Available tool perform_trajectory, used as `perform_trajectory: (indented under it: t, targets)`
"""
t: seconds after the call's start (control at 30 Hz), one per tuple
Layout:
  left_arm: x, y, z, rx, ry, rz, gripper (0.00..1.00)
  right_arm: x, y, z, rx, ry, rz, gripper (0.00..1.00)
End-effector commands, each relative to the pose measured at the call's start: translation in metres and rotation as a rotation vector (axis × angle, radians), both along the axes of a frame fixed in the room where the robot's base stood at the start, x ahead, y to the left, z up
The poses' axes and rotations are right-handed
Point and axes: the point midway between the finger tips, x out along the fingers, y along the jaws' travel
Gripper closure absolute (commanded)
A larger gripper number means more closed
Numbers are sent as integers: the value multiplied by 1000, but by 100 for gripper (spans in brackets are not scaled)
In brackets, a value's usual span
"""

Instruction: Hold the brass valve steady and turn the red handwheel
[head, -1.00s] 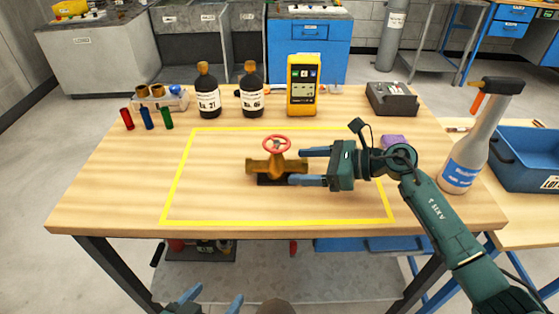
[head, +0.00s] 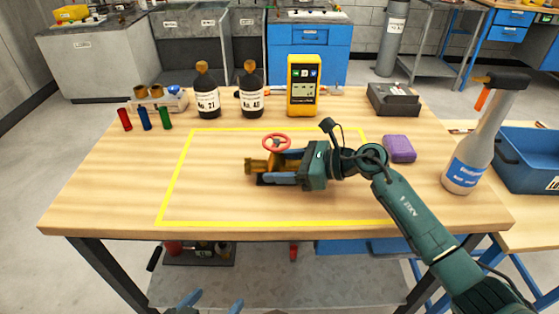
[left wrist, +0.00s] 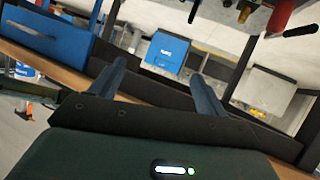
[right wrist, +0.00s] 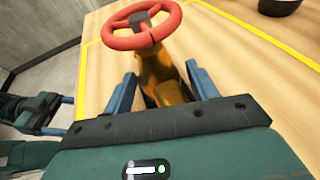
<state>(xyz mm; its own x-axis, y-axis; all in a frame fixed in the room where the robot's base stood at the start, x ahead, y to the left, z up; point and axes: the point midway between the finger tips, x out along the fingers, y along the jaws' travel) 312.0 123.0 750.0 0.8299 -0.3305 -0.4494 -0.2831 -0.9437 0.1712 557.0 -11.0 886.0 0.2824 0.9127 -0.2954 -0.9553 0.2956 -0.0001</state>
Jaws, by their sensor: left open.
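The brass valve (head: 257,165) stands on a dark base (head: 266,180) inside the yellow outline on the table. Its red handwheel (head: 277,142) sits on top. My right gripper (head: 276,168) reaches in from the right, its blue fingers on either side of the brass body, below the handwheel. The right wrist view shows the brass body (right wrist: 160,75) between the fingers, with a gap beside the left one, so the gripper looks open. The red handwheel (right wrist: 140,25) is beyond the fingertips there. My left gripper (head: 205,302) is open and empty, low in front of the table edge.
Two dark bottles (head: 207,98), a yellow meter (head: 303,86) and a grey device (head: 393,99) stand along the back. A purple block (head: 399,149) and a spray bottle (head: 473,140) are at the right.

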Motion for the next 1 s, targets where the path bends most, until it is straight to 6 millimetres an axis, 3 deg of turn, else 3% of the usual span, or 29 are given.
perform_trajectory:
  t: [0.33, 0.57, 0.8, 1.0]
  targets:
    - [-1, 0, -5, 4, 9, 0, 24, 0, 0, -1, -1, 1, 1, 70]
    - [4, -9, 0, 17, 3, -42, 24, 0, 0, -1, -2, 2, 1, 70]
    - [31, -60, 32, 189, -66, -370, 24, -1, 0, -2, -1, 3, 0, 70]
    - [33, -95, 56, 469, -146, -765, 24, -1, 0, -2, -2, 3, 0, 70]
